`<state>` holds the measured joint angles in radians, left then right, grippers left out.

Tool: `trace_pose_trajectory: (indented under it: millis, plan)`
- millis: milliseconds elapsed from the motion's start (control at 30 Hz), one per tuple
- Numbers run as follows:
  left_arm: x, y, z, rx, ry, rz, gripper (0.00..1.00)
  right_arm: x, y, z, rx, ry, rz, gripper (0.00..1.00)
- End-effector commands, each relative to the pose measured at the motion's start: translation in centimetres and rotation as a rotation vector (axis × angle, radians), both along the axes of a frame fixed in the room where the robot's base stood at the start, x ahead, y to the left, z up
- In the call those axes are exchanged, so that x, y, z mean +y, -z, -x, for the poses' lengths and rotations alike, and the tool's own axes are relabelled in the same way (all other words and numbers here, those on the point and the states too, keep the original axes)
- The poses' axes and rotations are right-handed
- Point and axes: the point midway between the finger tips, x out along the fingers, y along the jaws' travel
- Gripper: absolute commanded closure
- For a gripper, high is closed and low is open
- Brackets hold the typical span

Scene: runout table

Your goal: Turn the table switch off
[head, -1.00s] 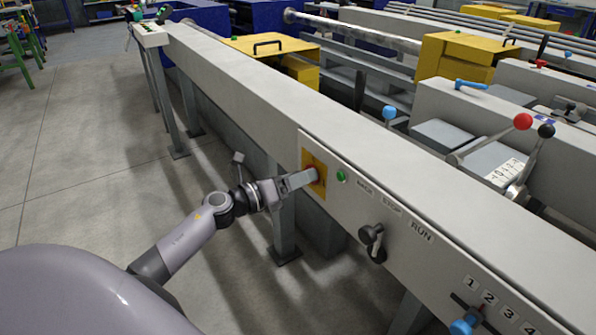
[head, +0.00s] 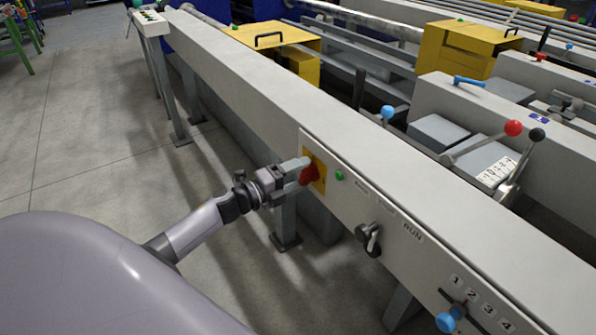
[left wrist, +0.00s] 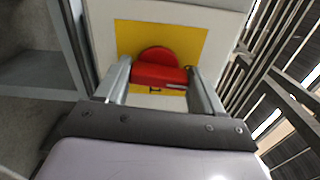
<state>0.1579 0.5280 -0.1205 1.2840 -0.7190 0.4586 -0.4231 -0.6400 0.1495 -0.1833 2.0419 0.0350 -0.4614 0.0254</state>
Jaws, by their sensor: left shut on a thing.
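The table switch is a red rotary knob (head: 309,175) on a yellow plate (head: 320,172) on the near side of the long grey table. My left gripper (head: 304,171) reaches it from the left and is shut on the knob. In the left wrist view, the knob's red handle (left wrist: 158,76) lies crosswise between the two fingers (left wrist: 160,82), one at each end. A small dark mark shows on the yellow plate (left wrist: 187,38) below the handle, partly hidden. My right gripper is not in view.
A green button (head: 339,175) sits just right of the plate. A black-knobbed selector (head: 369,238) by the RUN label and a blue-knobbed lever (head: 450,318) by a number scale are further right. Floor (head: 110,130) left of the table is clear.

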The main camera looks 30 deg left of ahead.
Motion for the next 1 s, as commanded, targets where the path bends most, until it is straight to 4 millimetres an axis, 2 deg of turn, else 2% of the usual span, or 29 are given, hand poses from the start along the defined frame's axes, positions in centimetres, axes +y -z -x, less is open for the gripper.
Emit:
trace_pose_trajectory:
  millis: [33, 300, 767, 800, 833, 867, 1000]
  plan:
    - [0.01, -0.51, -0.22, 0.001, -0.002, 0.02, 0.62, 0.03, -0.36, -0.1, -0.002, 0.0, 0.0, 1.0]
    - [0.03, -0.42, -0.25, 0.026, -0.002, 0.084, 0.62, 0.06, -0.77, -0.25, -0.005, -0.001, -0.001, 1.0]
    - [0.03, -0.44, -0.26, 0.031, -0.001, 0.098, 0.62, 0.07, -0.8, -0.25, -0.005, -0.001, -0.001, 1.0]
    - [0.02, -0.45, -0.27, 0.03, -0.001, 0.098, 0.22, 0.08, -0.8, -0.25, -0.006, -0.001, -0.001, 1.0]
    - [0.03, -0.44, -0.26, 0.031, -0.001, 0.098, 0.12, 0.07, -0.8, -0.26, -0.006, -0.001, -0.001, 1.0]
    - [0.01, -0.42, -0.24, 0.03, -0.001, 0.097, 0.06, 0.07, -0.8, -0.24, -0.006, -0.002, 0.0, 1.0]
    - [0.01, -0.26, -0.16, 0.033, -0.001, 0.095, 0.06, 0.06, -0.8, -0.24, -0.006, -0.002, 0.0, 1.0]
